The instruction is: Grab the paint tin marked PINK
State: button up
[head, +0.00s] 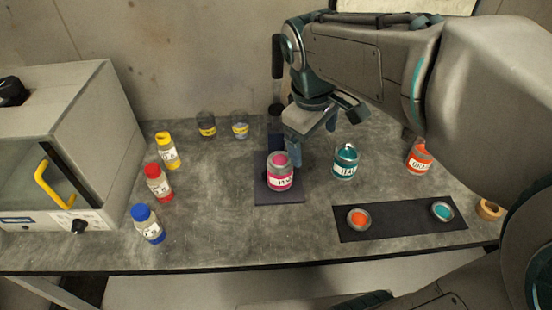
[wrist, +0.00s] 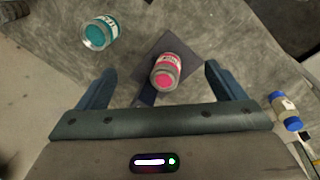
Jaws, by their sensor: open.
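The pink paint tin (head: 281,178) stands upright on a dark square mat (head: 265,194) near the middle of the bench. It has a pink top and a white label with pink lettering, partly legible. In the wrist view the pink tin (wrist: 166,72) lies ahead of the jaws, roughly between their lines. My gripper (head: 308,150) is open, above and just behind the tin in the head view. In the wrist view both fingers of my gripper (wrist: 160,85) are spread wide with nothing between them touching.
A teal tin (head: 345,163) stands to the right, and an orange tin (head: 419,158) further right. A dark mat (head: 390,223) holds two lids. Yellow, red and blue capped bottles (head: 158,182) stand left, near a grey cabinet (head: 70,150). Two jars (head: 206,125) stand behind.

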aim_at(278, 159)
jog(key=w+a+f+n+g+h+b, duration=0.1)
jog(key=w+a+f+n+h+b, duration=0.35)
jog(key=w+a+n, duration=0.6)
jog(key=shift+m+y, duration=0.35)
jog(key=shift+y, duration=0.3)
jog(key=b+x, duration=0.1)
jog(key=x, duration=0.8)
jog(key=shift+f, duration=0.3)
jog(key=shift+a+x, duration=0.2)
jog(key=shift+x, duration=2.35)
jog(key=c, duration=1.3)
